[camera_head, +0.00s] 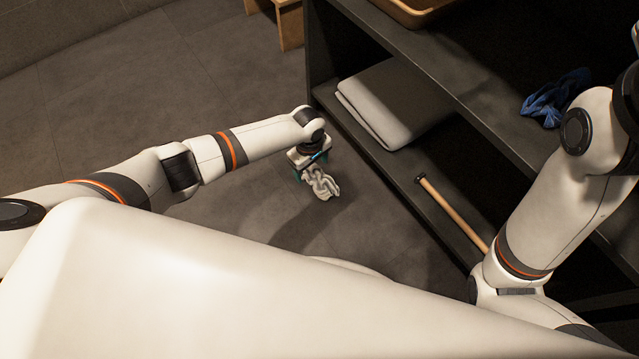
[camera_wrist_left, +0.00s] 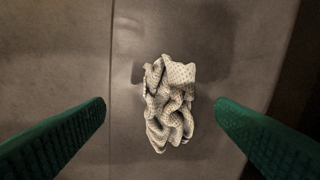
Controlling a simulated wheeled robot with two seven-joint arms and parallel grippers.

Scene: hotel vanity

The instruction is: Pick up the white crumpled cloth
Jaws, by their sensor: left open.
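A white crumpled cloth (camera_head: 321,185) lies on the grey floor in front of the shelf. In the left wrist view the cloth (camera_wrist_left: 170,105) is bunched up, with folds and small dots, in the middle of the picture. My left gripper (camera_head: 308,172) is right by the cloth and hides part of it in the head view. In the left wrist view its two green fingers (camera_wrist_left: 160,118) are wide apart, one on each side of the cloth, with clear gaps to it. My right arm shows at the right of the head view, but its gripper is outside the picture.
A dark shelf unit (camera_head: 345,118) stands just right of the cloth. Its lower board holds folded grey fabric (camera_head: 385,105) and a wooden rod (camera_head: 452,212). A blue cloth (camera_head: 550,100) lies higher up. A wooden stool (camera_head: 290,25) is at the back. The floor left is clear.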

